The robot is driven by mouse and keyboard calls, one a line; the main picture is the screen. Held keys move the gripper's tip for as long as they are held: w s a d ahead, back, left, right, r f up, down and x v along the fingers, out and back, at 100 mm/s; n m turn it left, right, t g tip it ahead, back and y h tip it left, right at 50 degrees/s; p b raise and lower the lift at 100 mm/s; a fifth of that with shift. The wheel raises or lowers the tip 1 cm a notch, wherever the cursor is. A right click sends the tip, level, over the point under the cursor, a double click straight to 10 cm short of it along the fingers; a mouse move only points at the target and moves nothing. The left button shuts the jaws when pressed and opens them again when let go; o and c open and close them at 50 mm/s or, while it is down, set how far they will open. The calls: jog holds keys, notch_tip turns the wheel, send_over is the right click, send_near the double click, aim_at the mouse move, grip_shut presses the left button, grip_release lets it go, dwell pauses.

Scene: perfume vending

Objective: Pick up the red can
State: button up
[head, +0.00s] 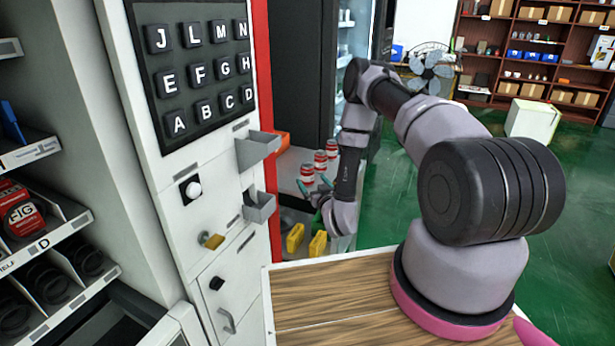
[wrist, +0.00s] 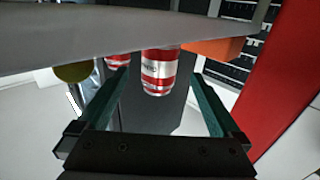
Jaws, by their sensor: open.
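Red-and-white cans stand in a row on a shelf beside the machine. The nearest can (head: 307,174), the middle can (head: 320,161) and the far can (head: 331,148) show in the head view. My gripper (head: 315,184) is open and empty, close to the nearest can. In the wrist view the teal fingers of my gripper (wrist: 158,84) are spread apart. One red-and-white can (wrist: 159,72) appears between and beyond the fingertips. Another can (wrist: 117,61) shows partly behind the left finger. A grey surface hides the can tops there.
An orange block (head: 282,142) sits near the cans; it also shows in the wrist view (wrist: 214,48). Yellow items (head: 295,238) stand below. Grey trays (head: 258,147) jut from the white keypad panel (head: 190,150) at left. Green floor lies open at right.

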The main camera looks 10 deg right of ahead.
aim_at(310, 178)
jog(key=w, duration=0.5)
jog(key=shift+w+a, duration=0.3)
jog(key=shift+a, duration=0.1)
grip_shut()
